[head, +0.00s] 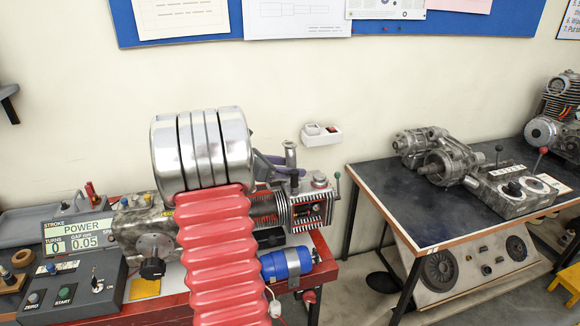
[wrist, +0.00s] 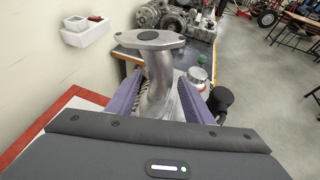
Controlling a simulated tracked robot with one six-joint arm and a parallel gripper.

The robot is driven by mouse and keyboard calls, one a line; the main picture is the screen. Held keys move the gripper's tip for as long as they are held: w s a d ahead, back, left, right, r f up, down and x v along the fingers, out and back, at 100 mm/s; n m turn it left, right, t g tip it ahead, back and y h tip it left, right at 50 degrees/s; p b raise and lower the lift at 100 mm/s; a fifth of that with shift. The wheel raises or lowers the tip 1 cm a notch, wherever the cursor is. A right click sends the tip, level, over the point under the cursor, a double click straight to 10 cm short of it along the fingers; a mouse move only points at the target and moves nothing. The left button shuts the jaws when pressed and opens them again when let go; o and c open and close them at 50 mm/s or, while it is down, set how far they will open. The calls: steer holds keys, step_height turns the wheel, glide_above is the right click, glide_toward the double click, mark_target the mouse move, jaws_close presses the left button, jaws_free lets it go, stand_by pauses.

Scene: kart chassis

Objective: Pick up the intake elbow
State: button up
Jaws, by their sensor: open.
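The intake elbow (wrist: 158,92) is a grey metal bent pipe with a flat, two-eared flange on top. In the wrist view it stands upright between the two purple fingers of my gripper (wrist: 160,80). The gripper is open around it, one finger on each side; whether either finger touches it I cannot tell. In the head view the elbow's top (head: 290,148) shows above the ribbed engine, beside my purple fingers (head: 277,163). Its lower end is hidden by the gripper in the wrist view.
The ribbed engine (head: 306,212) sits on the red bench, with a black-knobbed lever near it. A control box (head: 75,288) and display (head: 77,236) stand at left, a blue cylinder (head: 287,264) in front. A dark table (head: 400,206) with machinery is at right. A white wall box (head: 321,134) hangs behind.

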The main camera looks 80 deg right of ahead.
steer(key=x, duration=0.4)
steer(key=shift+s+d+f, duration=0.1)
stand_by(0.4)
jaws_close()
stand_by(0.4)
